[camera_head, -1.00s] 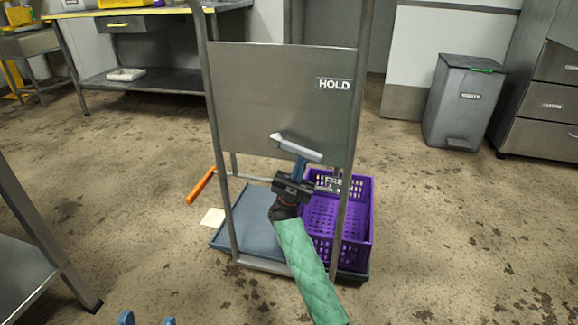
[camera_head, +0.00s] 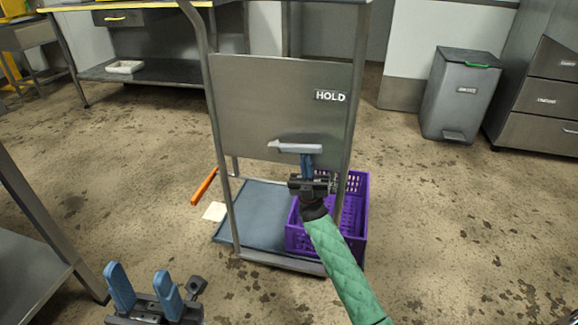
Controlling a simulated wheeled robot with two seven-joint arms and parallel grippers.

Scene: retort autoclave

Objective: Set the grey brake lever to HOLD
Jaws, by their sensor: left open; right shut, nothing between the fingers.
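The grey brake lever (camera_head: 295,148) is a light bar on the front of the trolley's metal panel (camera_head: 240,110). It lies about level, below and left of the HOLD label (camera_head: 330,96). My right gripper (camera_head: 307,157) is shut, with its blue fingertips just under the right part of the lever, seemingly touching it. The label below the lever is mostly hidden by this gripper. My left gripper (camera_head: 143,287) is open and empty at the bottom left, well away from the trolley.
A purple crate (camera_head: 357,215) stands on the trolley's blue-grey deck (camera_head: 255,215). An orange bar (camera_head: 204,186) sticks out at the left. A steel table (camera_head: 30,262) stands at the left edge. A waste bin (camera_head: 460,95) stands back right; open floor lies between.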

